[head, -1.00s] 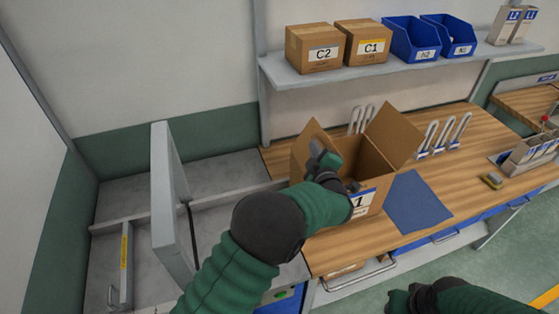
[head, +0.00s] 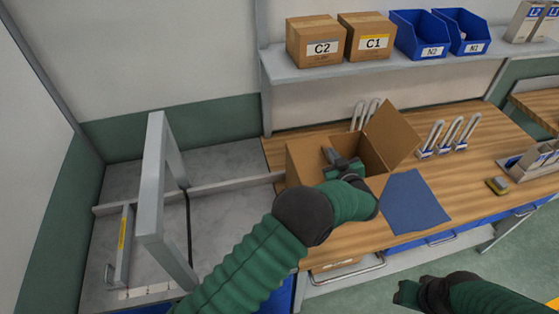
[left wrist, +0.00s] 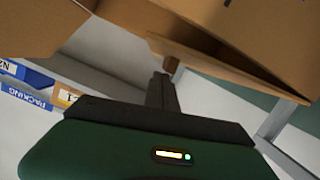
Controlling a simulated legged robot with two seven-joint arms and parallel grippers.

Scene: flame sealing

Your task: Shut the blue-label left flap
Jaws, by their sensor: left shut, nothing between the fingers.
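The open cardboard box (head: 305,165) stands on the wooden bench. Its right flap (head: 393,135) stands up and leans outward. The left flap no longer stands up at the box's left side; it seems folded inward, but I cannot tell how flat it lies. My left gripper (head: 343,163) is shut and empty over the box's opening, and its arm hides the box's front and label. In the left wrist view the shut fingers (left wrist: 163,92) are close to cardboard panels (left wrist: 230,65). My right gripper (head: 408,293) is low at the right, its fingers too unclear to read.
A blue sheet (head: 413,202) lies right of the box. White looped holders (head: 455,135) stand behind it. A grey frame (head: 152,195) rises at the left. A shelf (head: 390,70) above holds cartons (head: 315,42) and blue bins (head: 418,33).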

